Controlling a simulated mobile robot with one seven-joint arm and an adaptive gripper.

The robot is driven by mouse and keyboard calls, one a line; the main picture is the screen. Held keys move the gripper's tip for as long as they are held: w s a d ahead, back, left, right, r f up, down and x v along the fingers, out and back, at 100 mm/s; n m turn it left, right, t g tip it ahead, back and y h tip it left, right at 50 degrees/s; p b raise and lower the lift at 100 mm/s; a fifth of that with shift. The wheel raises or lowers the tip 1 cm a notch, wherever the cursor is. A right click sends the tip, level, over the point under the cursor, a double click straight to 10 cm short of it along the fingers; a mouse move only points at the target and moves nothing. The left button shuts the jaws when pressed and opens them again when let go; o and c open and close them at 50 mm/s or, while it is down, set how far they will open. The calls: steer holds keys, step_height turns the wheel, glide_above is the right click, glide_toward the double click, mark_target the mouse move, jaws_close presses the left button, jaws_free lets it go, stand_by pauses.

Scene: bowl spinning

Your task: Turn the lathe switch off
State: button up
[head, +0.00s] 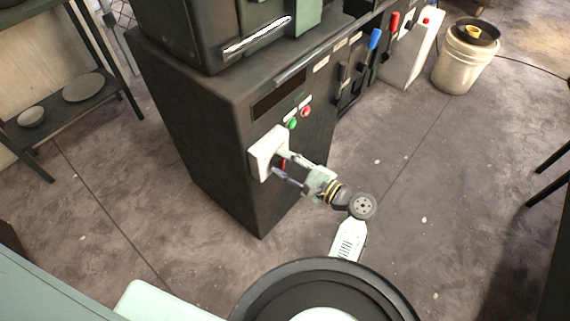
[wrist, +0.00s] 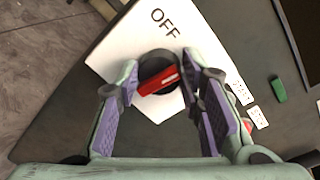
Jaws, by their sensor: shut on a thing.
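The lathe switch is a white plate (head: 262,152) on the front of the dark lathe cabinet (head: 215,150). In the wrist view the plate (wrist: 130,45) carries the word OFF above a round black base with a red handle (wrist: 158,83). The red handle lies nearly level there, tilted slightly up to the right. A bit of red also shows between the fingers in the head view. My gripper (head: 281,164) reaches the plate from the front right. In the wrist view its fingers (wrist: 160,78) stand on both sides of the red handle, shut on it.
A green button (head: 292,124) and a red button (head: 307,111) sit just above the switch. Levers with red and blue (head: 375,38) handles are further along the lathe. A white bucket (head: 462,65) stands at the back right. Floor to the right is clear.

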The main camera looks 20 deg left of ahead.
steer(key=n+b, duration=0.2)
steer(key=n, duration=0.1)
steer(key=n+b, duration=0.1)
steer(key=n, duration=0.1)
steer(key=shift+s+f, duration=0.1)
steer(key=shift+f, duration=0.15)
steer(key=n+b, duration=0.2)
steer(key=n, duration=0.1)
steer(key=shift+t, duration=0.3)
steer(key=shift+n+b, duration=0.75)
steer(key=shift+n, duration=0.05)
steer(key=shift+r, duration=0.1)
steer(key=o, duration=1.2)
steer(key=shift+c, duration=0.2)
steer(key=v, duration=1.2)
steer(key=shift+s+r, duration=0.2)
steer(key=shift+a, duration=0.15)
